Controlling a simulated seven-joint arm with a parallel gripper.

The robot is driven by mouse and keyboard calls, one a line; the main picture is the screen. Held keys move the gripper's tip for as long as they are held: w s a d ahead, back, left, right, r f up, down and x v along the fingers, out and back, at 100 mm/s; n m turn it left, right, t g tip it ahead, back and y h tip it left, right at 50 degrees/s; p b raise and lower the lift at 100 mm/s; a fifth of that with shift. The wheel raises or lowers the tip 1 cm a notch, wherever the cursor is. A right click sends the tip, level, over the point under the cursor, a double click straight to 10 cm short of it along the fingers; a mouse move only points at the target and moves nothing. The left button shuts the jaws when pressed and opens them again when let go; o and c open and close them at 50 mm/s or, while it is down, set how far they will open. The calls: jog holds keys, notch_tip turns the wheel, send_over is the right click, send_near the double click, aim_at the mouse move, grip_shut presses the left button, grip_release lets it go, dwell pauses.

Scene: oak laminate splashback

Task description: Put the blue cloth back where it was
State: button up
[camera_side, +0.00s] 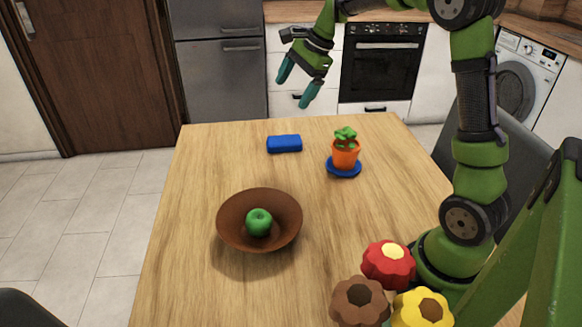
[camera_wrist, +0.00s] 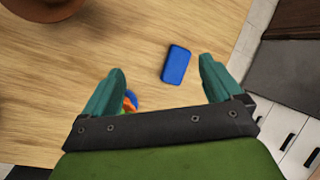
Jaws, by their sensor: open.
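The blue cloth (camera_side: 284,144) is a small folded block lying flat on the wooden table near its far edge. It also shows in the wrist view (camera_wrist: 176,64), ahead of and between my fingertips. My gripper (camera_side: 294,92) is open and empty, raised above the far edge of the table, apart from the cloth. Its teal fingers (camera_wrist: 158,78) are spread wide in the wrist view.
A brown bowl (camera_side: 236,232) holds a green apple (camera_side: 259,222). An orange flowerpot (camera_side: 345,153) with a plant stands on a blue saucer (camera_side: 344,172) right of the cloth. Red, brown and yellow flower shapes (camera_side: 388,262) sit at the front right. The table's left side (camera_side: 195,180) is clear.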

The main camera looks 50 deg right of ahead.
jog(key=s+a+r+n+t, duration=0.1)
jog(key=s+a+r+n, duration=0.5)
jog(key=s+a, duration=0.4)
jog(key=s+a+f+n+t, duration=0.1)
jog(key=s+a+f+n, duration=0.1)
jog(key=s+n, duration=0.3)
jog(key=s+a+f+n+t, duration=0.1)
jog(key=s+a+f+n, duration=0.1)
jog(key=s+a+n, duration=0.2)
jog(key=s+n, duration=0.1)
jog(key=s, duration=0.2)
jog(key=shift+h, duration=0.3)
